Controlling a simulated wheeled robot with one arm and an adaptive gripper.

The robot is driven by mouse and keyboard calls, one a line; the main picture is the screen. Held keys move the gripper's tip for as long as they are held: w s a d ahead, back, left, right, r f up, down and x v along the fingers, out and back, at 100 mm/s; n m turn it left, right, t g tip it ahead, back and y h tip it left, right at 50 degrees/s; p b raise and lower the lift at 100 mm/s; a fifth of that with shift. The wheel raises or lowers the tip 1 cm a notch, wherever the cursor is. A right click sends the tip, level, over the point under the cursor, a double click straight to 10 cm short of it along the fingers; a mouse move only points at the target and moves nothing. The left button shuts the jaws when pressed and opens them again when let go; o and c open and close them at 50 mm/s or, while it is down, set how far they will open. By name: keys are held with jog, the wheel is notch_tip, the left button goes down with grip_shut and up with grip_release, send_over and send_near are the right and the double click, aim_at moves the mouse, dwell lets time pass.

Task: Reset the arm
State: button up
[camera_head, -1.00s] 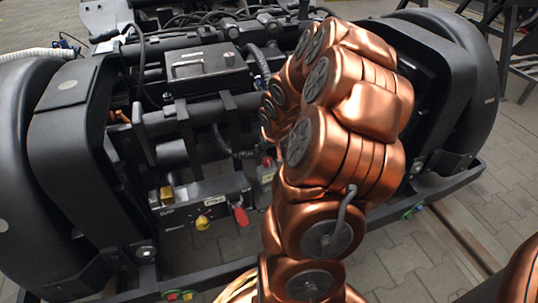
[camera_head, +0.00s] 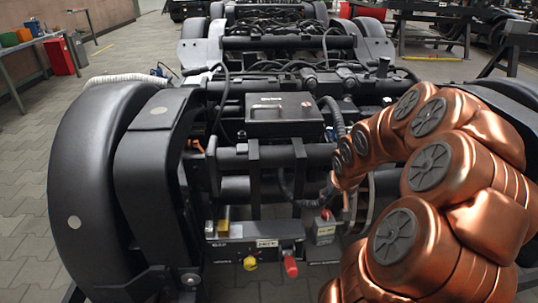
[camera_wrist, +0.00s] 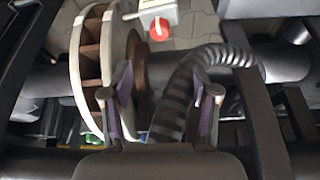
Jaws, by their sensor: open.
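My copper arm fills the right side of the head view, folded over a black tram bogie (camera_head: 165,165). My gripper is not clearly visible there. In the wrist view my gripper (camera_wrist: 162,100) shows with its two fingers spread apart. A black ribbed hose (camera_wrist: 178,95) passes between or behind the fingers; I cannot tell whether it touches them. A pale brake disc (camera_wrist: 88,70) stands just left of the left finger. A grey box with a red button (camera_wrist: 158,28) is beyond the fingers.
The bogie carries a black box (camera_head: 284,116), a control panel (camera_head: 255,233) with yellow and red knobs, and cables. A second bogie (camera_head: 290,40) stands behind. A bench (camera_head: 35,42) and a red cabinet (camera_head: 60,57) are at the far left. Paved floor on the left is clear.

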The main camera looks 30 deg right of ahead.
jog(key=s+a+r+n+g+y+p, duration=0.1)
jog(key=s+a+r+n+p, duration=0.15)
jog(key=a+r+p, duration=0.7)
jog(key=s+a+r+n+g+p, duration=0.1)
jog(key=s+a+r+p, duration=0.3)
jog(key=a+r+p, duration=0.55)
jog(key=s+a+r+n+g+y+p, duration=0.1)
jog(key=s+a+r+g+p, duration=0.15)
jog(key=a+r+p, duration=0.7)
jog(key=s+a+r+p, duration=0.1)
jog(key=s+r+p, duration=0.2)
jog(key=r, duration=0.4)
jog(key=s+a+r+n+p, duration=0.1)
jog(key=s+a+r+p, duration=0.1)
jog(key=s+r+p, duration=0.2)
jog(key=s+a+r+n+p, duration=0.1)
jog(key=s+r+p, duration=0.3)
jog(key=r, duration=0.6)
jog(key=a+g+p, duration=0.1)
jog(key=p, duration=0.1)
jog(key=shift+s+p, duration=0.15)
jog(key=shift+p, duration=0.25)
